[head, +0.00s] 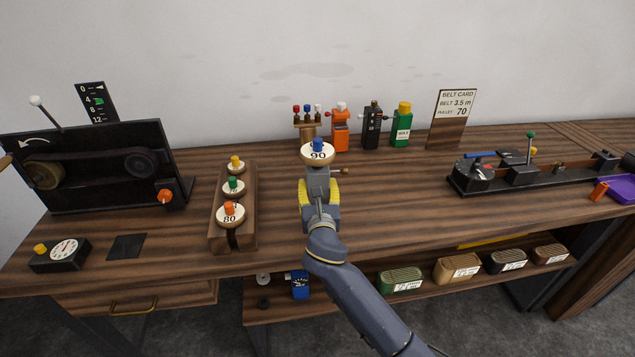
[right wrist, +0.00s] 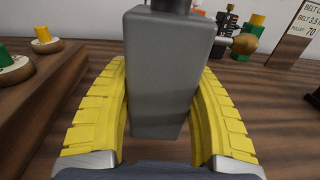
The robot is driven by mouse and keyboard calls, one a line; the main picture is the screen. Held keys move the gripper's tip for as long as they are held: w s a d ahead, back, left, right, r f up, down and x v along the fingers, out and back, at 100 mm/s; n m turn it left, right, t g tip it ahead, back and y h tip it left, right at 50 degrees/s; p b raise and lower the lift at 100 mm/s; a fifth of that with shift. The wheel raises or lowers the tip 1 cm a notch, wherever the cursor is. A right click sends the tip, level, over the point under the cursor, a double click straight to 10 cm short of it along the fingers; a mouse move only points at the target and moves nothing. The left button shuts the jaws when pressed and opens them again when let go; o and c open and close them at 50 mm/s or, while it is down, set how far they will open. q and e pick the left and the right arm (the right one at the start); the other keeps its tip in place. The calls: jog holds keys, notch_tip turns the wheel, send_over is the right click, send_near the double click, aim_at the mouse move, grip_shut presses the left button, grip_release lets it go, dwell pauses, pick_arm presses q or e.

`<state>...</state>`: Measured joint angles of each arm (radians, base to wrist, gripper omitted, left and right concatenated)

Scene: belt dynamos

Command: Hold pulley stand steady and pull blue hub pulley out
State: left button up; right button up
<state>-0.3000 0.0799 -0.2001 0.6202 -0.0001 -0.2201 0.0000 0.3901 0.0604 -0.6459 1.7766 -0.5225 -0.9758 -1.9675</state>
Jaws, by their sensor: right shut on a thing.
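The blue hub pulley (head: 318,153), a pale disc marked 90 with a blue hub, sits on top of a grey block-shaped pulley stand (head: 318,183) at the middle of the table. The stand has a brass knob on its right side. My right gripper (head: 320,192) is shut on the stand, below the pulley. In the right wrist view the grey stand (right wrist: 158,75) is upright between the yellow finger pads, with a dark shaft at its top. The pulley is out of that view. My left gripper is not in view.
A wooden rack (head: 219,236) with orange, green and yellow hub pulleys stands to the left. Behind are an orange bottle (head: 340,130), a black item (head: 372,125) and a green bottle (head: 401,130). A black machine (head: 90,165) stands far left.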

jog(key=shift+f, duration=1.9)
jog(key=shift+f, duration=0.65)
dwell(0.5)
jog(key=shift+f, duration=0.15)
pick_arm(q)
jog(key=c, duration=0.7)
